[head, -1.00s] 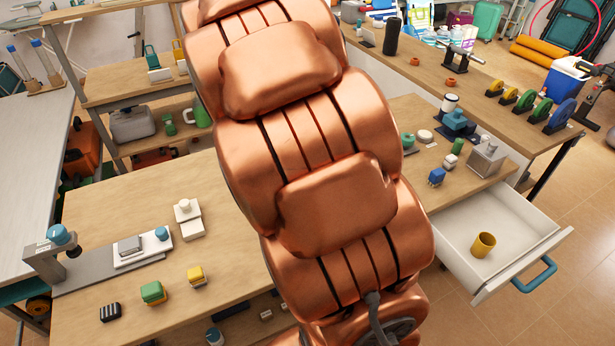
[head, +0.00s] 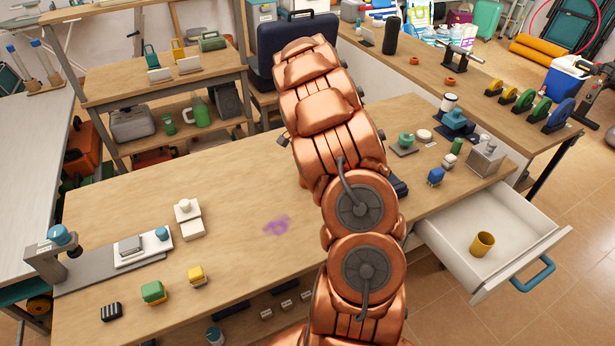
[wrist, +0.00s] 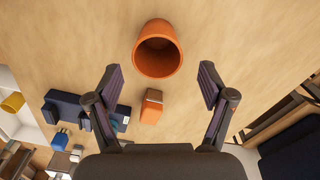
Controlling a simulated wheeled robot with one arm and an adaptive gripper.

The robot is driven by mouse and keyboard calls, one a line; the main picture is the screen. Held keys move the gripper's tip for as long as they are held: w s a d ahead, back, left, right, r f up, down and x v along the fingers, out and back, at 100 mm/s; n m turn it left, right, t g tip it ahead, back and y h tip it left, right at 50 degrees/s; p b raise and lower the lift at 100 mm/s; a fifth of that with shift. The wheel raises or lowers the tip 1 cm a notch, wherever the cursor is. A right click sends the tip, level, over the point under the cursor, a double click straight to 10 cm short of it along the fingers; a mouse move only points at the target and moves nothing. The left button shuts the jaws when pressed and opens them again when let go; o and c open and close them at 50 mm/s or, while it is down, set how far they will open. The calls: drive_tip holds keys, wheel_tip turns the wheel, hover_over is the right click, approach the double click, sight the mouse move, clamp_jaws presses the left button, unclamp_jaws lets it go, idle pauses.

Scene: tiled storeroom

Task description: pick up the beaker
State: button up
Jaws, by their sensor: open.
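An orange beaker-like cup (wrist: 158,58) is on the wooden table in the wrist view, with its dark open mouth visible. It is hidden behind my arm in the head view. My gripper (wrist: 160,84) is open and empty in the wrist view. Its two fingers are spread to the left and right, and the cup is ahead of them, roughly centred and not gripped. A yellow cup (head: 482,244) stands in the open white drawer (head: 520,215) at right in the head view. It also shows at the left edge of the wrist view (wrist: 13,102).
An orange block (wrist: 152,106) and a dark blue fixture (wrist: 68,105) are near the left finger. The table holds a purple stain (head: 277,225), a green block (head: 153,292), a yellow block (head: 197,275) and a blue object (head: 436,177). The table's middle left is mostly clear.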

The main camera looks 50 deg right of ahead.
drive_tip(key=shift+d+f+p, duration=0.1)
drive_tip(key=shift+f+p, duration=0.35)
drive_tip(key=shift+f, duration=0.95)
drive_tip(key=f, duration=0.1)
drive_tip(key=f+p, duration=0.2)
drive_tip(key=f, duration=0.1)
drive_tip(key=shift+s+a+f, duration=0.1)
drive_tip(key=shift+s+a, duration=0.1)
drive_tip(key=shift+a, duration=0.05)
drive_tip(key=shift+f, duration=0.5)
drive_tip(key=c, duration=1.1)
